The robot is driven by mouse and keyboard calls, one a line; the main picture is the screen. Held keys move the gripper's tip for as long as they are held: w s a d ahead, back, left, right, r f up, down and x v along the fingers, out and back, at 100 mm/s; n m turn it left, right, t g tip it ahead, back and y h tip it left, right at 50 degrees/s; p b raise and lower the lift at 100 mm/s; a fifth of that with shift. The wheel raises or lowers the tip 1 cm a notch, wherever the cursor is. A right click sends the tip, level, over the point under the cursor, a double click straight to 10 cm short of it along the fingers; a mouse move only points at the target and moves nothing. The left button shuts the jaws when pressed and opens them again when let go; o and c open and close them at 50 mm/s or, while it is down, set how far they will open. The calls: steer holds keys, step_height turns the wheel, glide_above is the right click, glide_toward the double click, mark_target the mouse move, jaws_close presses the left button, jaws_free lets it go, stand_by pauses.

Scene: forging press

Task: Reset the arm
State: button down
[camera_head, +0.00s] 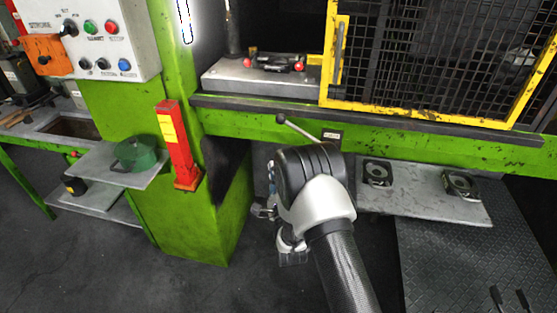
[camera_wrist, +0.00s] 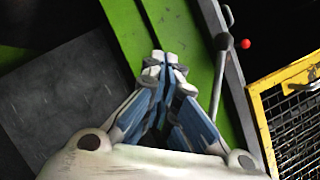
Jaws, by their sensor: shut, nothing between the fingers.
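My gripper (camera_wrist: 165,62) shows in the wrist view with its blue-grey fingers together and nothing between them. Behind it is the green frame of the press. In the head view my arm reaches up from the bottom centre. The gripper appears apart from the press, though the exact gap is hard to tell.
A lever (camera_head: 299,131) sticks out above my arm. A yellow mesh guard (camera_head: 335,62) is at upper right. A grey shelf (camera_head: 425,203) with two dark blocks lies right of my arm. A red post (camera_head: 178,145), green pot (camera_head: 137,153) and control panel (camera_head: 95,40) are at left.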

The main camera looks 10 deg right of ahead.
stand_by(0.5)
steer(key=s+d+r+n+g, duration=0.2)
steer(key=r+n+g, duration=0.25)
steer(key=r, duration=0.25)
steer(key=s+d+r+n+g, duration=0.1)
steer(key=s+r+n+g, duration=0.2)
steer(key=r+n, duration=0.4)
steer(key=s+d+r+n+g, duration=0.1)
steer(key=s+n+g, duration=0.3)
steer(key=s, duration=1.4)
steer(key=s+d+r+n+g+h, duration=0.1)
steer(key=s+d+n+g, duration=0.2)
steer(key=s+n, duration=0.5)
steer(key=s+g, duration=0.1)
steer(key=s, duration=0.9)
steer(key=shift+s+d, duration=0.15)
steer(key=shift+s, duration=0.2)
steer(key=shift+r+n+g, duration=0.1)
steer(key=shift+n+g, duration=0.15)
